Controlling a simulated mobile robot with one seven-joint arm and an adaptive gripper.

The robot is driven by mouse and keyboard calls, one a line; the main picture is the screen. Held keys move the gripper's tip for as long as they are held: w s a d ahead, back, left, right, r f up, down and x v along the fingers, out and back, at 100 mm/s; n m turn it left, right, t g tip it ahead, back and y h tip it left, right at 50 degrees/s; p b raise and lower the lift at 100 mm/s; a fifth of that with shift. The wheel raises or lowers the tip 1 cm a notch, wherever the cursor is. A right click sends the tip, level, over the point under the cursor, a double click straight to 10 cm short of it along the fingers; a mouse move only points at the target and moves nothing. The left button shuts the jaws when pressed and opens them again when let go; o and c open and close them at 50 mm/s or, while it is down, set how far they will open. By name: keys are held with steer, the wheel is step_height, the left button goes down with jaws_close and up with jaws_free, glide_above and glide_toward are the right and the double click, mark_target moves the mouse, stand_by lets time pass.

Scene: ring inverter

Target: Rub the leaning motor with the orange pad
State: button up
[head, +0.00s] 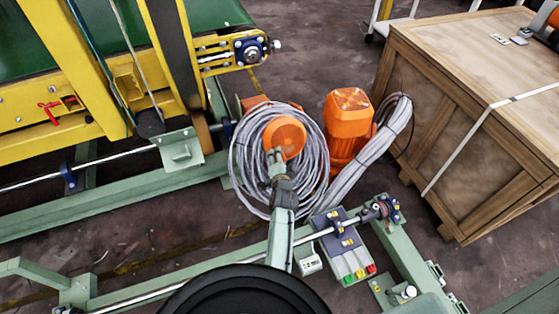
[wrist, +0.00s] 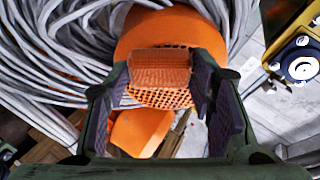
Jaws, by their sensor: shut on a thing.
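My gripper (wrist: 163,80) is shut on the orange pad (wrist: 161,62), a textured block held between its two fingers. The pad is in front of the leaning motor (wrist: 175,28), which has a rounded orange end and a grille; whether they touch I cannot tell. In the head view, the leaning motor (head: 286,135) shows its round orange end inside a coil of grey cable. My gripper (head: 275,160) reaches up to that end from below. The pad cannot be made out in the head view, and most of the motor's body is hidden.
Grey cable coils (head: 247,165) surround the leaning motor. Another orange motor (head: 348,118) stands just to the right, with a cable bundle (head: 365,165) beside it. A wooden crate (head: 470,140) is at right. A green frame with a button box (head: 345,250) lies in front.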

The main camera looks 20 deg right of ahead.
steer(key=shift+w+f+b, duration=0.5)
steer(key=shift+w+f, duration=0.05)
steer(key=shift+w, duration=0.35)
stand_by(0.3)
